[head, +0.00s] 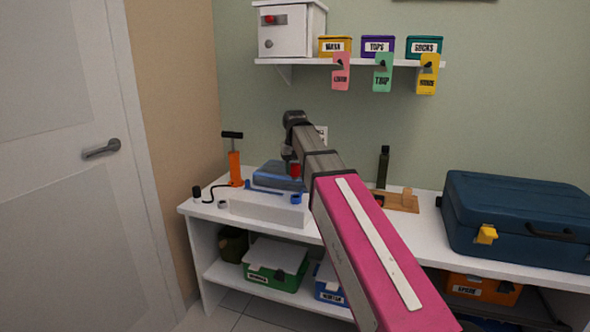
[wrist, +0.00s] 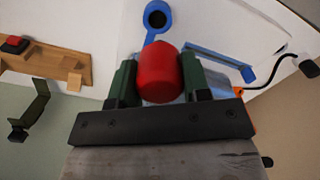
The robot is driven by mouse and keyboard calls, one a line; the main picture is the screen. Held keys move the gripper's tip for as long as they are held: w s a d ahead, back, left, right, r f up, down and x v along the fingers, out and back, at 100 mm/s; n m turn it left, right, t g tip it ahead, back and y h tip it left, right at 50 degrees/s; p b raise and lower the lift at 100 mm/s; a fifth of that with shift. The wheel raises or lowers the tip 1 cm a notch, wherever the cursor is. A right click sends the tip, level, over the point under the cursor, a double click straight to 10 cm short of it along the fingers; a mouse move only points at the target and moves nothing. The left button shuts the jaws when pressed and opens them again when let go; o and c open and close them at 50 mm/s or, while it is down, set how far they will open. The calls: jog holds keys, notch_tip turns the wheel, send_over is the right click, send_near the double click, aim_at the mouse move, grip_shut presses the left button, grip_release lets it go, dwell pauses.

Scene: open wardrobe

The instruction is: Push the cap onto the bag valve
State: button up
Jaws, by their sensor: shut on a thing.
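The red cap (head: 296,171) is held between the two green fingers of my gripper (head: 292,157), which is shut on it. In the wrist view, the cap (wrist: 158,76) fills the space between the fingertips of my gripper (wrist: 157,80). A blue ring with a dark round opening (wrist: 158,16), apparently the bag valve, lies beyond the cap. The ring also shows in the head view (head: 296,199), at the front right of the white block, below the cap. The cap looks apart from it. The blue bag (head: 270,176) lies behind the block, partly hidden by my gripper.
A white block (head: 265,209) bears a blue bar (head: 262,189). An orange pump (head: 235,168) with a black hose stands left. A shelf (head: 350,62) hangs above.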

jog(key=shift+w+d, duration=0.1)
jog(key=shift+d+f, duration=0.1)
jog(key=shift+f, duration=0.55)
jog(key=shift+w+f, duration=0.1)
jog(key=shift+f, duration=2.15)
jog(key=shift+f, duration=1.55)
jog(key=o, duration=1.1)
jog(key=shift+r, duration=0.15)
notch_tip(320, 180, up, 11)
jog(key=shift+f, duration=0.2)
